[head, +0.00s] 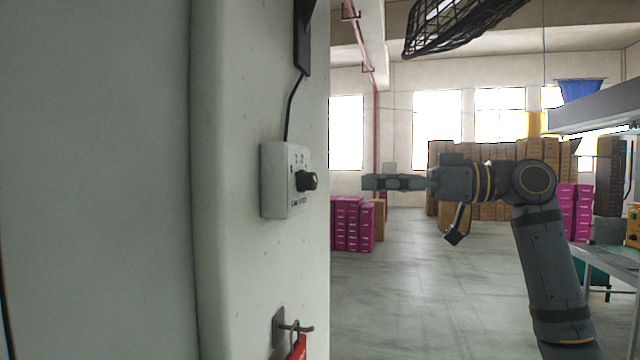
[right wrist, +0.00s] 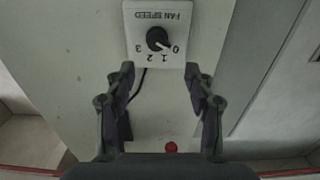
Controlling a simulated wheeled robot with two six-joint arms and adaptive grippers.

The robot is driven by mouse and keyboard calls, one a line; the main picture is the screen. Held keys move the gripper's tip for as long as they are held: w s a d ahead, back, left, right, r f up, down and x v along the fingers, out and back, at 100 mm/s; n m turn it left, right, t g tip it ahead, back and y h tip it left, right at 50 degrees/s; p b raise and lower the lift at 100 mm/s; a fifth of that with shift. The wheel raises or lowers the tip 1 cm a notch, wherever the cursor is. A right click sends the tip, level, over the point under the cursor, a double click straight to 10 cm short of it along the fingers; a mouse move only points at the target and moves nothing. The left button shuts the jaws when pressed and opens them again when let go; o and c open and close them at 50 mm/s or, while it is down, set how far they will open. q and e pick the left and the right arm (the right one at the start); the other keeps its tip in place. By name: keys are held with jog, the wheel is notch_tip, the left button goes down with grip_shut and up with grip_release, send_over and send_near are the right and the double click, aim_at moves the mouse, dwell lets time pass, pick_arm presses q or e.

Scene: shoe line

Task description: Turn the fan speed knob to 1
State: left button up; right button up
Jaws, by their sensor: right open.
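The fan speed knob (head: 306,181) is a black dial on a white control box (head: 272,180) fixed to a pale pillar. In the right wrist view the knob (right wrist: 157,39) appears upside down, with 0, 1, 2 and 3 around it and the label FAN SPEED. Its pale pointer mark appears to face 0. My right gripper (head: 370,183) is level, to the right of the knob in the head view and apart from it. In the right wrist view its open fingers (right wrist: 160,75) are spread, with nothing between them. My left gripper is not in view.
A black cable (head: 291,105) runs up from the box along the pillar (head: 255,260). Below the box, a hook (head: 294,327) holds a red item (head: 298,347). Pink boxes (head: 353,225) stand far behind on the floor. Clear air lies between gripper and knob.

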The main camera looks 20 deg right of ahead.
aim_at(316, 181)
jog(key=p+x, duration=0.5)
jog(key=x, duration=0.4)
jog(key=shift+w+a+r, duration=0.1)
jog(key=shift+w+a, duration=0.1)
jog(key=shift+w, duration=0.15)
jog(key=shift+w+a, duration=0.35)
jog(key=shift+w, duration=0.05)
jog(key=shift+f, duration=0.25)
grip_shut()
